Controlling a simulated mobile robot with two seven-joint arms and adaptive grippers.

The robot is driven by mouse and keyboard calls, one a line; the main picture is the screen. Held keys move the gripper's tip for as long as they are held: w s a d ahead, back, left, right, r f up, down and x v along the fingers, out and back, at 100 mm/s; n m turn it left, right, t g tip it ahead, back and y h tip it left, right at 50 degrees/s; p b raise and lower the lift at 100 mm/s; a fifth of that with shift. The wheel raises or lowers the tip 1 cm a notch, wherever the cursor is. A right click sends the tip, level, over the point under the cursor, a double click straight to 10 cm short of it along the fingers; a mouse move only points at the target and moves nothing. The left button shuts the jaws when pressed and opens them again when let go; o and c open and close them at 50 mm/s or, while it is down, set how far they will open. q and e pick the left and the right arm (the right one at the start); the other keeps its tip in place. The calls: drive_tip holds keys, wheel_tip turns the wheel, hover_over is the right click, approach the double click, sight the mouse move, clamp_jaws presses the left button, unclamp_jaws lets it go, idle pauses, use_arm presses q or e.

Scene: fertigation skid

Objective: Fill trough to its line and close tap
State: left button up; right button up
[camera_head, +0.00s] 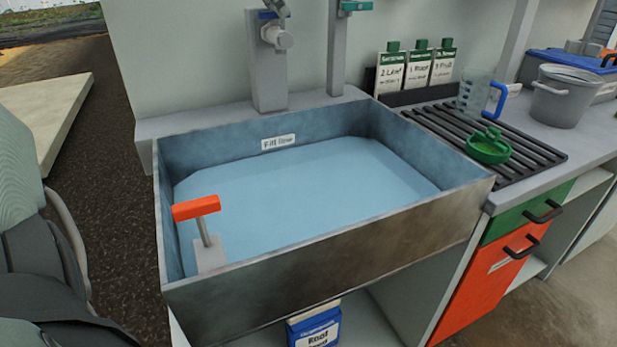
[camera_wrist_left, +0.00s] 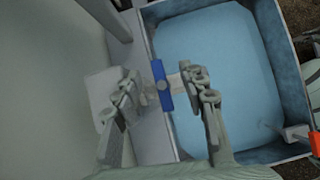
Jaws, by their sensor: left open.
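The steel trough (camera_head: 330,265) holds pale blue water (camera_head: 310,195). A white fill-line label (camera_head: 278,142) is on its back wall, with the water's far edge close to it. The tap (camera_head: 268,70) stands behind the trough, with a blue handle (camera_head: 267,14) at its top. In the left wrist view, the blue bar handle (camera_wrist_left: 162,86) lies between the spread fingers of my left gripper (camera_wrist_left: 160,76). I cannot tell whether either finger touches it. Only part of this gripper shows at the head view's top edge. No water stream is visible. My right gripper is not in view.
A red-handled lever (camera_head: 197,208) stands at the trough's front left corner. Right of the trough, a black rack (camera_head: 535,150) bears a green object (camera_head: 488,147) and a clear jug (camera_head: 476,92). A grey bucket (camera_head: 563,97) and labelled packs (camera_head: 417,68) stand behind.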

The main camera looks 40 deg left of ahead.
use_arm(q)
drive_tip(key=shift+r, duration=2.3)
